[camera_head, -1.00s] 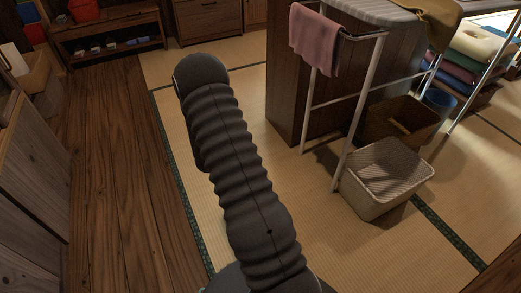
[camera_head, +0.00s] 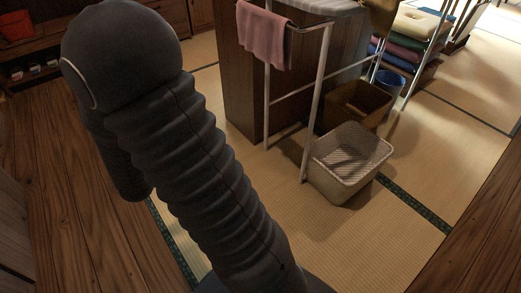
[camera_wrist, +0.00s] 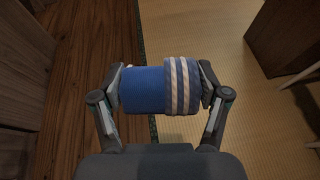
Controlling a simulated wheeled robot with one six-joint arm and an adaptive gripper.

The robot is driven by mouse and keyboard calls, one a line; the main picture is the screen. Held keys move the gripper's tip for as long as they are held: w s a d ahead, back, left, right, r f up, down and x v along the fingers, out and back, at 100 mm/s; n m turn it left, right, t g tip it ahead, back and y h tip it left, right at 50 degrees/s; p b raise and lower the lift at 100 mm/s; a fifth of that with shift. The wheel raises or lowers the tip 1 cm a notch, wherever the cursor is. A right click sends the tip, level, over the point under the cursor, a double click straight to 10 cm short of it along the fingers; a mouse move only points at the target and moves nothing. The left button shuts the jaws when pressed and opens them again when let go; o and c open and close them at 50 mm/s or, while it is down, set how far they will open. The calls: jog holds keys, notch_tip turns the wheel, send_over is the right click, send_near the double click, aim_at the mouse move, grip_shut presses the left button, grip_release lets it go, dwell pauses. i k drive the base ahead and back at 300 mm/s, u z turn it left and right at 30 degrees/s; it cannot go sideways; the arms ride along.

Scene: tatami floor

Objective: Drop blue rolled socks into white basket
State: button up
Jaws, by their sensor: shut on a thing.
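The blue rolled socks (camera_wrist: 145,91) with a white striped band show in the wrist view, held between the two fingers of my gripper (camera_wrist: 160,92). My gripper is shut on them, above the floor. In the head view my arm hides the socks and the gripper. The white basket (camera_head: 335,187) stands on the tatami right of centre in the head view, at the foot of a white rack. I see no socks in the part of its inside that shows. The basket does not clearly show in the wrist view.
A white rack (camera_head: 318,105) with a pink towel (camera_head: 263,32) stands before a wooden cabinet (camera_head: 243,95). Tatami in front of the white basket is clear.

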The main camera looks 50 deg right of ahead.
aim_at(347, 171)
jog(key=z, duration=2.4)
